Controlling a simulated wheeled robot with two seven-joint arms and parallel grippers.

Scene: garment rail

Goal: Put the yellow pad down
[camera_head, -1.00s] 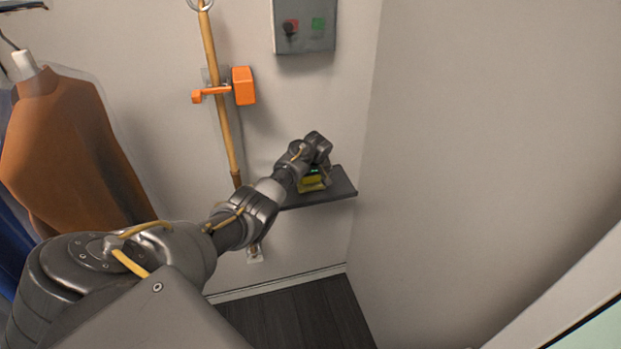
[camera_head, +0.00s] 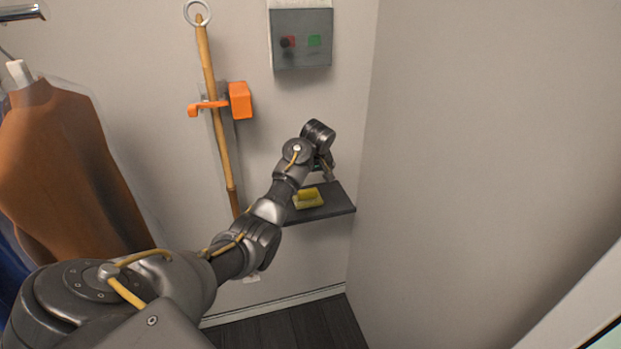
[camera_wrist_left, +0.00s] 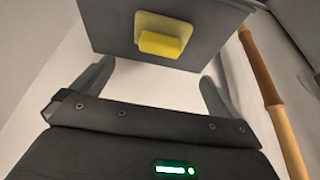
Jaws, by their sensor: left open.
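The yellow pad (camera_head: 308,198) lies on a small dark wall shelf (camera_head: 333,209). In the left wrist view the yellow pad (camera_wrist_left: 163,40) shows a raised block on a wider, paler base, resting on the grey shelf (camera_wrist_left: 108,33). My left gripper (camera_head: 327,172) is above the shelf, apart from the pad. In the left wrist view its two fingers (camera_wrist_left: 155,84) are spread wide with nothing between them. My right gripper is not in view.
A wooden pole (camera_head: 215,120) stands against the wall left of the shelf, at an orange holder (camera_head: 240,100). A grey switch box (camera_head: 301,40) is above. A side wall (camera_head: 480,150) is close on the right. A brown garment (camera_head: 65,170) hangs at left.

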